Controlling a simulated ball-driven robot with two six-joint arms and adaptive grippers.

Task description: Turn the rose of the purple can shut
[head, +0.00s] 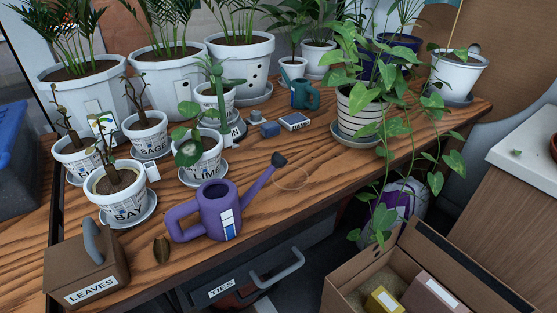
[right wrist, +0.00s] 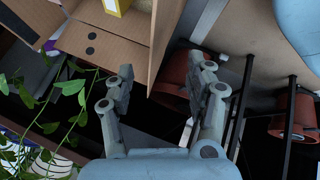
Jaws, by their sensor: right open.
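The purple watering can (head: 215,212) stands upright near the front edge of the wooden table in the head view. Its handle is at the left, and a white and blue label is on its front. Its spout slants up to the right and ends in a dark rose (head: 279,159). Whether the rose is open or shut is too small to tell. My right gripper (right wrist: 161,67) is open and empty in the right wrist view, away from the can, with a cardboard box beyond it. My left gripper is in neither view.
Potted plants labelled BAY (head: 122,195), SAGE and LIME stand left of and behind the can. A LEAVES box (head: 88,279) is at the front left. A teal can (head: 305,95) stands farther back. Trailing vines (head: 385,215) hang at the right, above an open cardboard box (head: 430,240).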

